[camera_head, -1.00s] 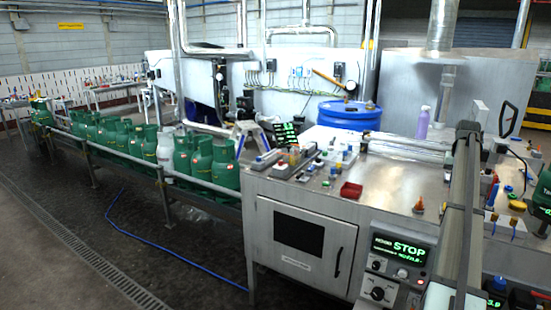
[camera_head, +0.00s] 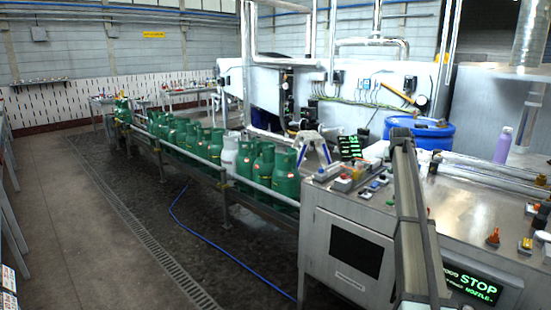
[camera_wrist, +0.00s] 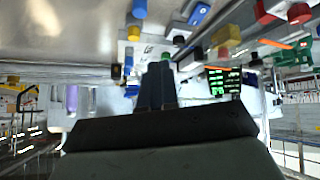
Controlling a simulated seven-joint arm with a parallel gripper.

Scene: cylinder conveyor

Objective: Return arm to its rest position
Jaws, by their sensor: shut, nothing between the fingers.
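My gripper (camera_wrist: 157,85) shows in the wrist view with its two dark fingers together and nothing between them. The wrist picture appears upside down. The fingers point toward the steel worktop (camera_wrist: 60,30) with its knobs and buttons, apart from them as far as I can tell. In the head view my arm (camera_head: 408,210) is a long grey link rising in front of the worktop (camera_head: 455,205). The gripper itself cannot be made out there.
Green gas cylinders (camera_head: 287,178) and a white one (camera_head: 229,154) stand on the conveyor at left. A blue drum (camera_head: 425,132) and a purple bottle (camera_head: 502,145) are behind the worktop. A STOP display (camera_head: 475,283) is at lower right. The floor at left is open.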

